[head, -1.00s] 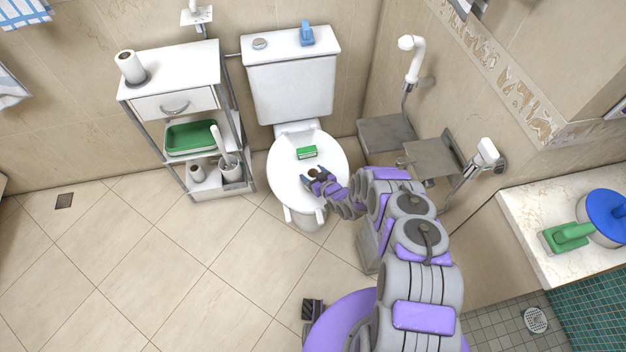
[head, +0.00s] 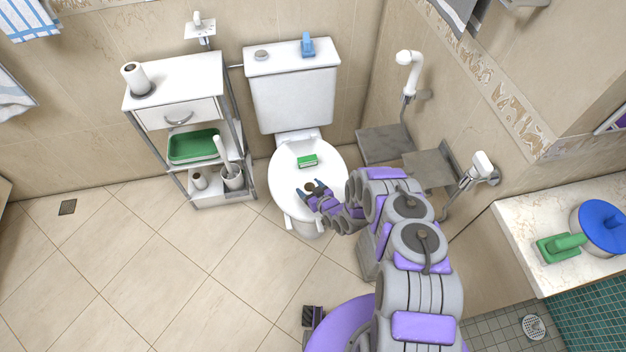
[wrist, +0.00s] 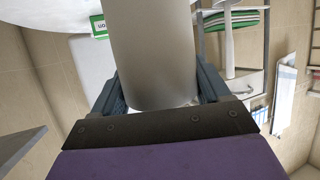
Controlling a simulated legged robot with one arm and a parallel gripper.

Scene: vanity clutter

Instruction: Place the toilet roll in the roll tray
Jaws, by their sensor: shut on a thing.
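The toilet roll (wrist: 152,50) is a pale grey-white cylinder held between the two fingers of my gripper (wrist: 158,92) in the wrist view. In the head view my gripper (head: 311,189) is over the front part of the white toilet (head: 277,183), and the brownish end of the roll (head: 310,187) shows between its fingers. A green tray (head: 194,146) lies on the middle shelf of the white cart, left of the toilet. It is the only tray I can make out; whether it is the roll tray I cannot tell.
A small green box (head: 307,160) lies on the toilet, just behind my gripper. The cart (head: 176,80) carries a paper roll (head: 136,78) on top, and a second roll (head: 199,181) and brush holder (head: 232,179) below. Grey shelves (head: 430,170) stand right. Floor at left is clear.

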